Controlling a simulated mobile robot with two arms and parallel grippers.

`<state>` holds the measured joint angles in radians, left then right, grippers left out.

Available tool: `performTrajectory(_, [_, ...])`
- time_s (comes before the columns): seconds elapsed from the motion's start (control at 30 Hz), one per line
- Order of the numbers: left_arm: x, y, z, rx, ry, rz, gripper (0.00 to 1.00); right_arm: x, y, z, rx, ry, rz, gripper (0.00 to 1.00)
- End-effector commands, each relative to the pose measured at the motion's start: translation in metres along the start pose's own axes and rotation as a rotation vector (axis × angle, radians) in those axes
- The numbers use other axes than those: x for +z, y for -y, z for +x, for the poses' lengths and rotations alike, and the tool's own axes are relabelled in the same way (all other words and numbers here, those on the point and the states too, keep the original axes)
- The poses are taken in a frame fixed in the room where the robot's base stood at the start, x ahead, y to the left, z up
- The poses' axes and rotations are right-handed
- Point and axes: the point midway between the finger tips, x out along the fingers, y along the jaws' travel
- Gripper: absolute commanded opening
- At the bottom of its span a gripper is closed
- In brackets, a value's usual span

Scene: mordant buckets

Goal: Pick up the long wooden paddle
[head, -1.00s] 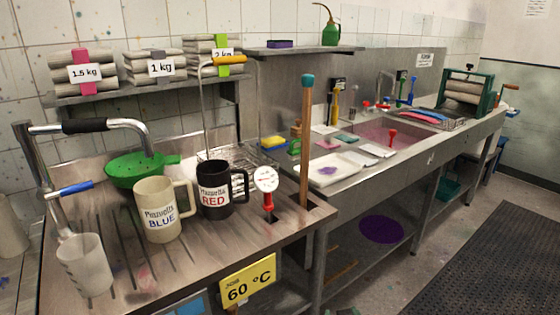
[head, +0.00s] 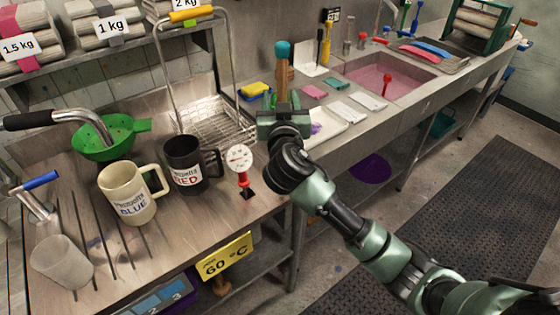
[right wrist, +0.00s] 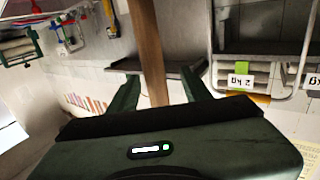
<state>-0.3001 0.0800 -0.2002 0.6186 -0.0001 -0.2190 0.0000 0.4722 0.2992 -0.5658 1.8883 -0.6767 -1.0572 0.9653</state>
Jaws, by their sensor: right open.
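In the right wrist view the wooden shaft (right wrist: 147,45) runs between the two spread fingers of my right gripper (right wrist: 158,88). The gripper is open, and I see no clear contact on the shaft. My left gripper is not in view.
A red-handled dial thermometer (head: 240,160), a black mug (head: 187,165) and a cream mug (head: 128,195) stand left of my right gripper. A wire rack (head: 215,120) is behind. A white tray (head: 325,125) and a pink-filled sink (head: 380,78) lie to the right.

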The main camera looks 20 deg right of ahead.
Motion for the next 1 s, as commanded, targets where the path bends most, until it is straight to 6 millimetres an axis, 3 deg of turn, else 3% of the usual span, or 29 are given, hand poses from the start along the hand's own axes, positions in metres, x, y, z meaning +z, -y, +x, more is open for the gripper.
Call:
performTrajectory(0.1, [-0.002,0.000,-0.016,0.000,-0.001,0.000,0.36,-0.006,-0.004,0.020,0.004,0.000,-0.006,0.49])
performTrajectory(0.23, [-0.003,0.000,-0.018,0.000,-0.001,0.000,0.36,-0.003,-0.003,0.033,0.002,0.000,-0.003,0.49])
performTrajectory(0.53, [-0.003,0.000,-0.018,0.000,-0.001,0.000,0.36,0.000,-0.002,0.038,0.001,0.001,-0.002,0.49])
performTrajectory(0.57, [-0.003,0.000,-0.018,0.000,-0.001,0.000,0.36,0.000,-0.002,0.038,0.001,0.001,-0.002,0.43])
performTrajectory(0.7, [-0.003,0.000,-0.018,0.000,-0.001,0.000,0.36,0.000,-0.002,0.037,0.001,0.001,-0.002,0.04])
performTrajectory(0.73, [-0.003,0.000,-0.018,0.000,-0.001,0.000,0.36,0.000,-0.002,0.037,0.001,0.001,-0.002,0.00])
performTrajectory(1.0, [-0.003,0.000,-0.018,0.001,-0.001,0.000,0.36,-0.002,-0.002,0.037,0.001,-0.001,-0.001,0.00])
